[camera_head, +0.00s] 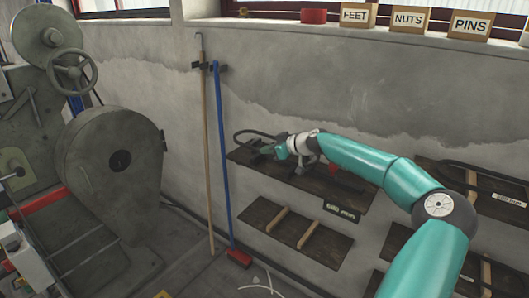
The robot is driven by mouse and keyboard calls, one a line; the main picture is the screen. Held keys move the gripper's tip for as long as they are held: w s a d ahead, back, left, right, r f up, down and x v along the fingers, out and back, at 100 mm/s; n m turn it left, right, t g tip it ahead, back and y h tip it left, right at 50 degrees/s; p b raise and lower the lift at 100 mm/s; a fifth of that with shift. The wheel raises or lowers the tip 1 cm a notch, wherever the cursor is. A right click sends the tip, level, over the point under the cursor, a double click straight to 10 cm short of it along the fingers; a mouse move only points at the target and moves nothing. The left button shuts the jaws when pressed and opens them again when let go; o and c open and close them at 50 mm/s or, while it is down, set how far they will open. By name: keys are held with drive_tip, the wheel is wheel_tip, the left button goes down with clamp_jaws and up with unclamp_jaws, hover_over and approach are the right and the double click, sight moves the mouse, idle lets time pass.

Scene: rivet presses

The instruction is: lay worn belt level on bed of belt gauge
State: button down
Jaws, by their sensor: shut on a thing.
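My gripper (279,150), at the end of my teal arm, is over the left part of a dark wall shelf (345,198). It is small in view, and it is shut on a black belt. The belt (243,134) shows as a thin dark curve to the left of and behind the gripper, over the shelf's left end. Its other side is hidden by the gripper and arm. I cannot tell whether the belt touches the shelf. Dark metal parts, perhaps the belt gauge, show under my wrist; their bed cannot be made out.
Another black belt (470,167) with a white tag (509,200) lies on the right shelf. A lower shelf (298,231) has wooden dividers. A broom (224,170) and a wooden pole (205,140) lean on the wall. A large grey machine (112,155) stands left.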

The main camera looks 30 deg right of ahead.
drive_tip(key=shift+w+d+f, duration=0.35)
drive_tip(key=shift+d+f, duration=0.55)
drive_tip(key=shift+f, duration=0.15)
drive_tip(key=shift+w+d+f, duration=0.35)
drive_tip(key=shift+d+f, duration=0.55)
drive_tip(key=shift+f, duration=0.15)
drive_tip(key=shift+w+d+f, duration=0.35)
drive_tip(key=shift+d+f, duration=0.55)
drive_tip(key=shift+f, duration=0.15)
drive_tip(key=c, duration=1.5)
unclamp_jaws()
drive_tip(key=v, duration=1.4)
drive_tip(key=shift+f, duration=0.1)
